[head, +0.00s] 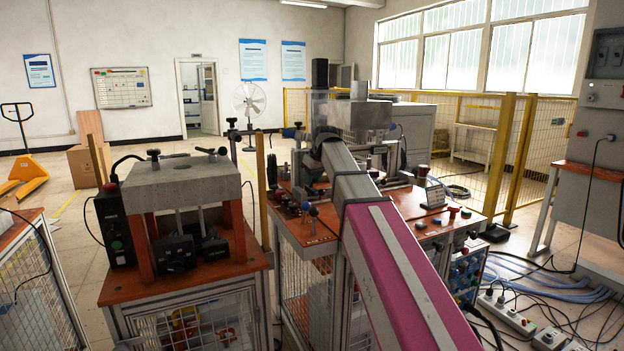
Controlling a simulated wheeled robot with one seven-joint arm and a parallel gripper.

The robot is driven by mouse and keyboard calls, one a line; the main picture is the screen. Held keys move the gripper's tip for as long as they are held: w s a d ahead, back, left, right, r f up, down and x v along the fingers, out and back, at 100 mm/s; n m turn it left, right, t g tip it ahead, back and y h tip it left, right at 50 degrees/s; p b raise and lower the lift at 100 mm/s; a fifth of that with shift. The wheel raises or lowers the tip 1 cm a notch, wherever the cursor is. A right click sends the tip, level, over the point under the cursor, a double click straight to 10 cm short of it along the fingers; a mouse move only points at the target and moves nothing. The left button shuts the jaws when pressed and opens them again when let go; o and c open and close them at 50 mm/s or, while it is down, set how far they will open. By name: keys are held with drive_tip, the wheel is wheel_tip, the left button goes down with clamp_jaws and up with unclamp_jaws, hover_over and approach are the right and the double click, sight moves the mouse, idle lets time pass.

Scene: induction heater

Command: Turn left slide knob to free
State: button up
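The induction heater (433,215) stands on an orange-topped bench in the middle of the head view. Small knobs with blue ends show on its left side, one higher up (289,133) and one lower at the bench's front left (313,211). I cannot tell which of them is the left slide knob, nor how it is set. My pink and grey arm reaches from the lower right up to the heater's left part and covers much of its middle. My gripper is not visible; the far end of my arm is dark and hidden among the heater's parts.
A press-like machine with a concrete-grey top (187,178) stands close on the left. Yellow mesh fencing (540,145) runs behind on the right. Cables and power strips (507,314) lie on the floor at lower right. A grey cabinet (604,100) stands at the right edge.

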drive_tip(key=shift+n, duration=0.7)
drive_tip(key=shift+y, duration=0.3)
drive_tip(key=o, duration=0.9)
drive_tip(key=shift+o, duration=0.2)
drive_tip(key=shift+d+r, duration=0.1)
drive_tip(key=shift+r, duration=0.05)
drive_tip(key=v, duration=1)
drive_tip(key=shift+r, duration=0.35)
